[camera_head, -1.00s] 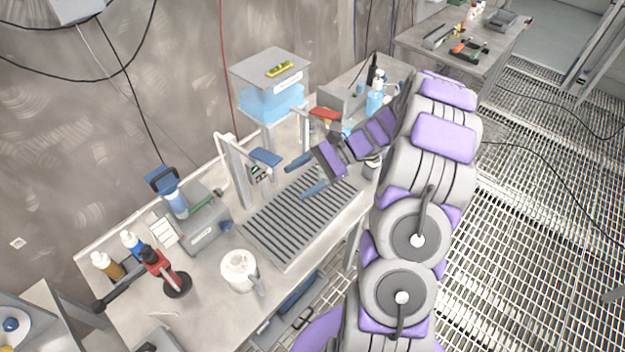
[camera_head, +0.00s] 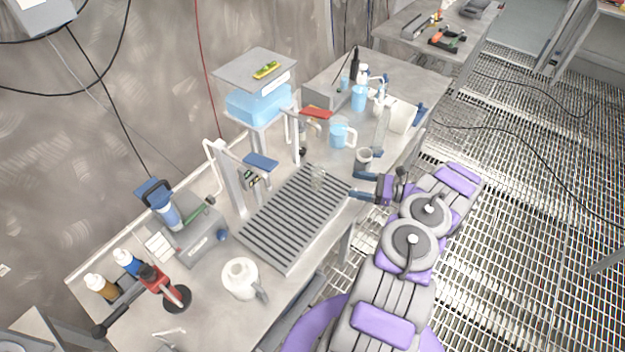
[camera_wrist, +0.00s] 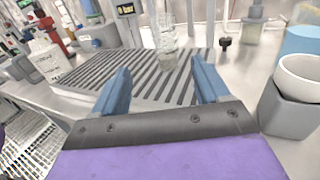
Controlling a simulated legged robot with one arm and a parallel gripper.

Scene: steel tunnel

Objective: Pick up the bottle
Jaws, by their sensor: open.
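A clear, glassy vessel (camera_head: 317,178), perhaps the bottle, stands upright on the slatted grate (camera_head: 270,232) of the bench. It also shows in the wrist view (camera_wrist: 166,48), beyond and between my fingers. My gripper (camera_head: 358,185) is open and empty at the bench's front edge, right of the grate, apart from the vessel. In the wrist view my gripper's (camera_wrist: 161,70) two blue fingers point toward the grate. Other bottles stand at the bench's left end: a brown one (camera_head: 104,289) and a blue one (camera_head: 128,263).
A white jug (camera_head: 240,278) stands left of the grate. A grey and white cup (camera_head: 364,158) is close beside my gripper, also in the wrist view (camera_wrist: 293,95) at right. A blue mug (camera_head: 341,136) and a tap-like post (camera_head: 230,180) stand behind. The grate is otherwise clear.

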